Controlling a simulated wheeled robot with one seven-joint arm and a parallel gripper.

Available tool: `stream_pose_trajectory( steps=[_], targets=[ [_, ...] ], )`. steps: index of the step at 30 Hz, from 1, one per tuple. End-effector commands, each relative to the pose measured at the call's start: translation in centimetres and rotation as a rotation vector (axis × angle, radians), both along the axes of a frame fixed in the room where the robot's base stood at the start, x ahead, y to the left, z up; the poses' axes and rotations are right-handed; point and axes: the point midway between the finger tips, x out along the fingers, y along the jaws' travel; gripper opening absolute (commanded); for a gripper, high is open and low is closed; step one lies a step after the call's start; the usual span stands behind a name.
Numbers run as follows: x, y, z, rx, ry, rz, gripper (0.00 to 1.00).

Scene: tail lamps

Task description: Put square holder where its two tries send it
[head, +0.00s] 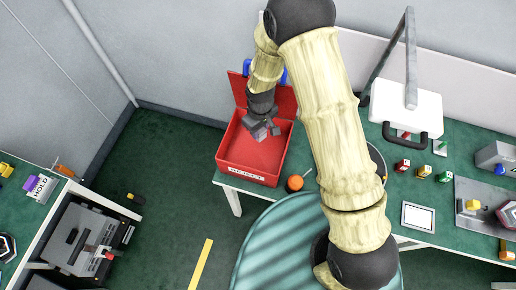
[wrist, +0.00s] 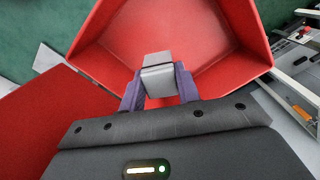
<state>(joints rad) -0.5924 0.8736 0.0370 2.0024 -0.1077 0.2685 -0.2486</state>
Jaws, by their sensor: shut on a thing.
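My gripper (wrist: 158,88) is shut on a grey square-edged holder (wrist: 158,72), gripped between two purple-grey fingers. In the wrist view the holder is over the open red bin (wrist: 215,40), with the bin's bare floor beyond it. In the head view my gripper (head: 262,128) is above or just inside the red bin (head: 240,152); the exact height of the holder over the floor is hard to tell. The bin's front label (head: 246,173) is too small to read surely. The holder is mostly hidden by my gripper in the head view.
An orange ball (head: 295,183) sits right of the bin. Small red (head: 402,166), yellow (head: 424,171) and green (head: 445,177) blocks stand on the right bench. A white-framed panel (head: 417,217) lies there.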

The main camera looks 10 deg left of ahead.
Motion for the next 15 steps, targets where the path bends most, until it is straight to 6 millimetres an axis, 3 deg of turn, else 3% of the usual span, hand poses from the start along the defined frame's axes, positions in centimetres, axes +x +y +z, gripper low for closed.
stream_pose_trajectory(
  steps=[3, 13, 14, 15],
  targets=[
    [0.00, 0.01, -1.09, 0.000, 0.000, 0.000, 0.11],
    [0.02, 0.02, -1.19, 0.001, -0.001, 0.000, 0.11],
    [0.02, 0.02, -1.19, 0.001, -0.001, 0.001, 0.34],
    [0.01, 0.02, -1.19, 0.001, -0.001, 0.000, 0.42]
  ],
)
